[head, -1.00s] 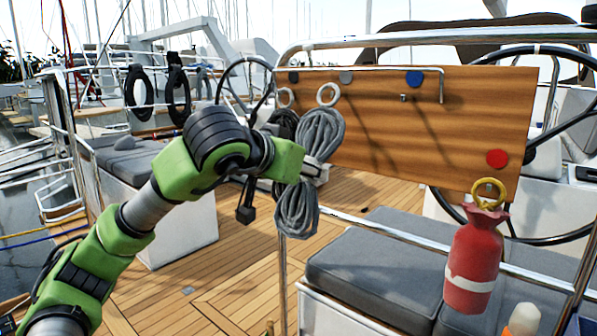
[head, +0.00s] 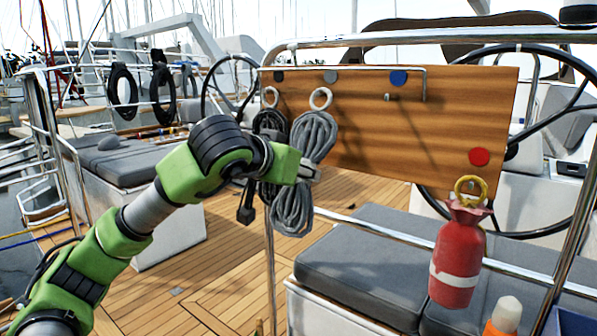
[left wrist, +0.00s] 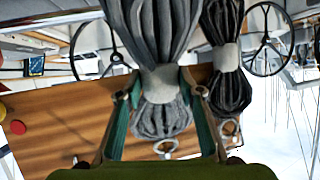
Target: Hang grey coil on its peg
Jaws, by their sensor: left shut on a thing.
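The grey coil (head: 313,140) hangs upright in front of the wooden board, its pale ring (head: 320,98) on top. My left gripper (head: 308,172) is shut on the coil's middle; in the left wrist view its fingers (left wrist: 160,92) flank the pale band of the coil (left wrist: 150,35). The ring appears just below the grey dot (head: 330,76), where the grey peg would be. That peg is not visible, and I cannot tell whether the ring is around it. My right gripper is not in view.
A black coil (head: 268,123) hangs close on the left by its ring. A bare peg (head: 388,97) is under the blue dot (head: 399,78). A red bag (head: 459,255) hangs by a yellow ring at the right. A rail (head: 400,38) runs above the board (head: 440,120).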

